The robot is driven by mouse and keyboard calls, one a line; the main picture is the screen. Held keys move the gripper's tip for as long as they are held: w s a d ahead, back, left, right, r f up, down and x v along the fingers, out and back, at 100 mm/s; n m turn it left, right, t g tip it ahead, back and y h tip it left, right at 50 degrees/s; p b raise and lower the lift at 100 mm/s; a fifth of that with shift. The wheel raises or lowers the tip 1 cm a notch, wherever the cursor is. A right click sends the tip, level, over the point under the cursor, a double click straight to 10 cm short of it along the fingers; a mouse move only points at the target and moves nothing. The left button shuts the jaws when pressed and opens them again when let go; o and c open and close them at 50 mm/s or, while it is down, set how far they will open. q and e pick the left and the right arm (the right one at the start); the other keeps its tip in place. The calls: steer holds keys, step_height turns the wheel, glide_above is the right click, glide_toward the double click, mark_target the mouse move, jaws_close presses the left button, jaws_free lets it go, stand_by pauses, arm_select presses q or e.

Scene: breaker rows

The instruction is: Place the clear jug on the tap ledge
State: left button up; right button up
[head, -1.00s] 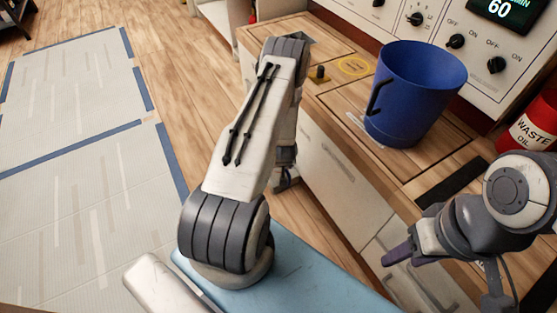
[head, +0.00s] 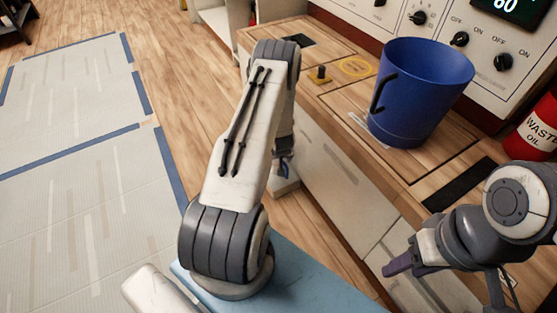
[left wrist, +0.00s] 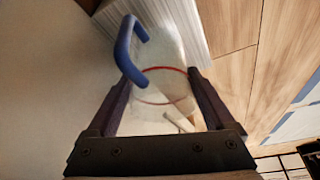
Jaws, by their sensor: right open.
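The clear jug (left wrist: 163,55), with a blue handle (left wrist: 126,50) and a red ring, shows in the left wrist view between the fingers of my left gripper (left wrist: 161,78). The fingers are wide apart, one on each side of it; whether they press on it I cannot tell. In the head view my left gripper (head: 285,163) hangs low beside the counter front, mostly hidden by my own arm. My right gripper (head: 390,266) is open and empty at the lower right, in front of the cabinet. I cannot make out the tap ledge for certain.
The wooden counter (head: 335,100) carries a blue bucket (head: 415,100), a small brass-based knob (head: 320,76) and a yellow round mark (head: 357,67). A red waste oil can (head: 540,128) stands at the right. A control panel rises behind. Floor mats (head: 75,150) lie at the left.

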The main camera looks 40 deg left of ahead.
arm_select(q)
steer(key=shift+o, duration=0.3)
steer(key=shift+r, duration=0.3)
steer(key=p+v, duration=0.6)
steer(key=v, duration=0.5)
steer(key=shift+s+d+r, duration=0.15)
steer(key=shift+r, duration=0.15)
